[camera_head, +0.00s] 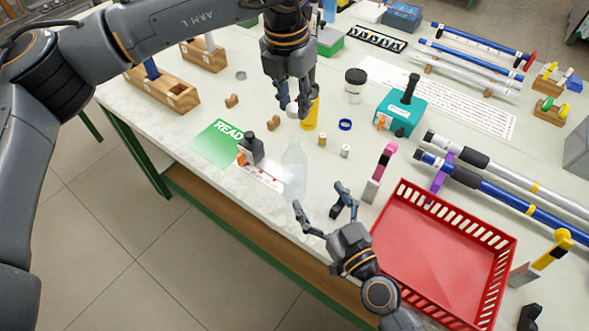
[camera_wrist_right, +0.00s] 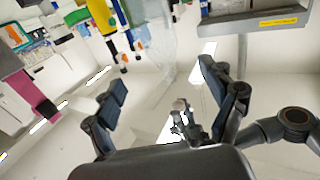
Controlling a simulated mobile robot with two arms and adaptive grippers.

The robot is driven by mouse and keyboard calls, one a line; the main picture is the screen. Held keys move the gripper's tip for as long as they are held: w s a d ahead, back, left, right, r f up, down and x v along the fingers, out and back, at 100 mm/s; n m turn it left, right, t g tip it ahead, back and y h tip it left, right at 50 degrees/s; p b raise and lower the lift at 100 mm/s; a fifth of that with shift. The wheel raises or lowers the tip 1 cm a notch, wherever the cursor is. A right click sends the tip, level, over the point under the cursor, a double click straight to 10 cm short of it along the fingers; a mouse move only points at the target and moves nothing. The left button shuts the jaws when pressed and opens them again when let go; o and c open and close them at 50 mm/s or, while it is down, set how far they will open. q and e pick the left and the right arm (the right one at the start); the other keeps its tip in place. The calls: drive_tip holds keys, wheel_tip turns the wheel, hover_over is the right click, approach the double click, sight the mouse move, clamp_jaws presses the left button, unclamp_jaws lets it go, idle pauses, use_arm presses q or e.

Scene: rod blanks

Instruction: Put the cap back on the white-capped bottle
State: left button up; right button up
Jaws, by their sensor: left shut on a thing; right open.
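A clear, uncapped-looking bottle (camera_head: 293,172) stands upright near the front edge of the table. It also shows as a translucent shape at the top of the right wrist view (camera_wrist_right: 163,38). My left gripper (camera_head: 294,108) is shut on a small white cap (camera_head: 292,110), above and behind the bottle and apart from it. The fingers partly hide the cap. My right gripper (camera_head: 319,198) is open and empty just in front of the bottle, its fingers pointing towards it. In the right wrist view its spread fingers (camera_wrist_right: 160,80) have the bottle beyond them.
A red basket (camera_head: 437,308) is right of my right gripper. A dark small bottle (camera_head: 252,147) stands left of the clear bottle, near a green card (camera_head: 217,144). A yellow object (camera_head: 311,112) is beside my left gripper.

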use_arm(q)
drive_tip(key=shift+s, duration=0.2)
drive_tip(key=shift+w, duration=0.15)
use_arm(e)
drive_tip(key=x, duration=1.2)
clamp_jaws()
use_arm(q)
hover_over(294, 139)
drive_tip(key=shift+f, duration=2.5)
drive_tip(key=shift+f, duration=0.1)
drive_tip(key=shift+f, duration=0.8)
drive_tip(key=shift+f, duration=0.55)
